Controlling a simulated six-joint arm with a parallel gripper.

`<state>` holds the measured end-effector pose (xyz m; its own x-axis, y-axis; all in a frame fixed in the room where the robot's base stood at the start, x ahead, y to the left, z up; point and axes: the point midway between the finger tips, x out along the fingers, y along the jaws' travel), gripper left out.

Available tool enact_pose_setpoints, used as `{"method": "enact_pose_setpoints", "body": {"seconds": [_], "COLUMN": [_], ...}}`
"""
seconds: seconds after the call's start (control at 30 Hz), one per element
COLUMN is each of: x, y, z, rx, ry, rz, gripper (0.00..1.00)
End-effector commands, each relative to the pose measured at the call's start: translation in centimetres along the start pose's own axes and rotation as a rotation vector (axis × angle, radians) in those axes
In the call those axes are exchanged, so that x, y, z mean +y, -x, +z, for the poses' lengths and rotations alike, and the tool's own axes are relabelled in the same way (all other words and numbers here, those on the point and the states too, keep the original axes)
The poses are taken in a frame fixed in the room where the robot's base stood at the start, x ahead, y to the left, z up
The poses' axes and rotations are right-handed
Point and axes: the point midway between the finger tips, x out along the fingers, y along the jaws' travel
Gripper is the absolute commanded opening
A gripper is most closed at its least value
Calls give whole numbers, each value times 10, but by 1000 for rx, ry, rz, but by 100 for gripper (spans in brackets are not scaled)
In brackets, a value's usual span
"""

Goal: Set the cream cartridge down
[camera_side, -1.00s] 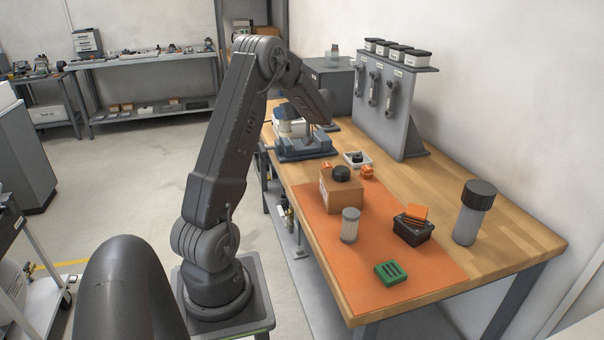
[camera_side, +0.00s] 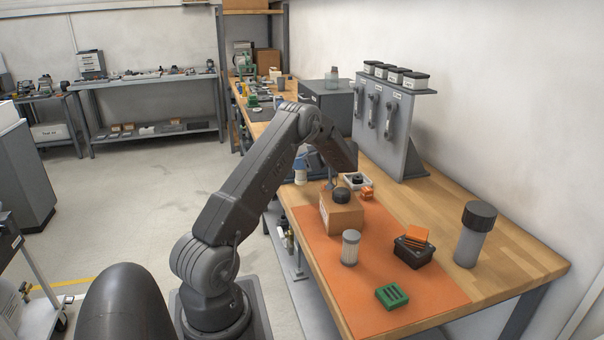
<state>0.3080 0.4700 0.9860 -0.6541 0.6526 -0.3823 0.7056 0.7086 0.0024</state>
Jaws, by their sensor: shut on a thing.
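My gripper (camera_side: 332,182) hangs at the end of my forearm, behind the cardboard box, small and partly hidden. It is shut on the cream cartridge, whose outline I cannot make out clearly. A pale pleated cylinder with a grey cap (camera_side: 350,247) stands upright on the orange mat (camera_side: 366,290), apart from my gripper. A small white and blue thing (camera_side: 300,172) shows between my arm links at the bench's left edge; I cannot tell what it is.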

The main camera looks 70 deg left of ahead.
Motion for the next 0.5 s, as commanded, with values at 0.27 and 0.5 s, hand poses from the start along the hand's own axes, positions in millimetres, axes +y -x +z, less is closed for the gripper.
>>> {"method": "enact_pose_setpoints", "body": {"seconds": [0.27, 0.5], "x": [1, 1], "y": [-8, -14], "z": [25, 39], "rx": [0, -1], "ry": [-3, 1], "rz": [-1, 0], "gripper": [17, 17]}}
